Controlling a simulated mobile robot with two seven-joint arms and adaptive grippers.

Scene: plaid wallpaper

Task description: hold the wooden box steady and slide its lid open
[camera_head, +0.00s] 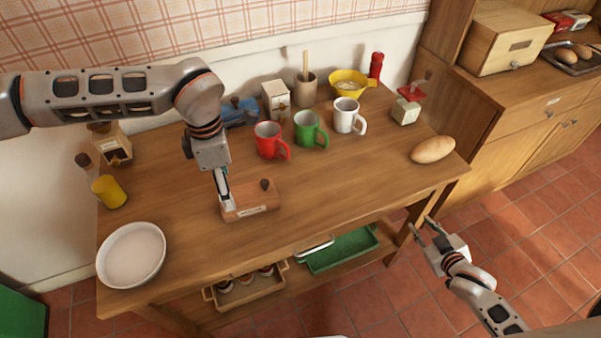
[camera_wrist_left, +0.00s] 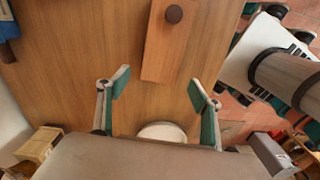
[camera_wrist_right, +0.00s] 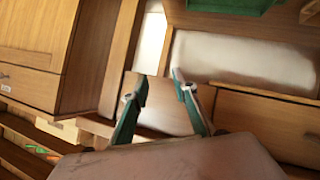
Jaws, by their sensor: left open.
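The small wooden box (camera_head: 250,208) lies near the middle front of the wooden table, with a dark round knob (camera_head: 265,184) on its top. In the left wrist view the box (camera_wrist_left: 187,50) is at the top centre, beyond the fingertips, with the knob (camera_wrist_left: 173,14) near the upper edge. My left gripper (camera_head: 226,202) points down by the left end of the box. In its wrist view the fingers (camera_wrist_left: 155,88) are apart with nothing between them. My right gripper (camera_head: 421,224) is open and empty off the table's front right corner, away from the box.
A red mug (camera_head: 267,140), green mug (camera_head: 307,130) and white mug (camera_head: 345,115) stand behind the box. A white bowl (camera_head: 131,255) and yellow cup (camera_head: 109,191) are at the left, a bread loaf (camera_head: 433,149) at the right. Table right of the box is clear.

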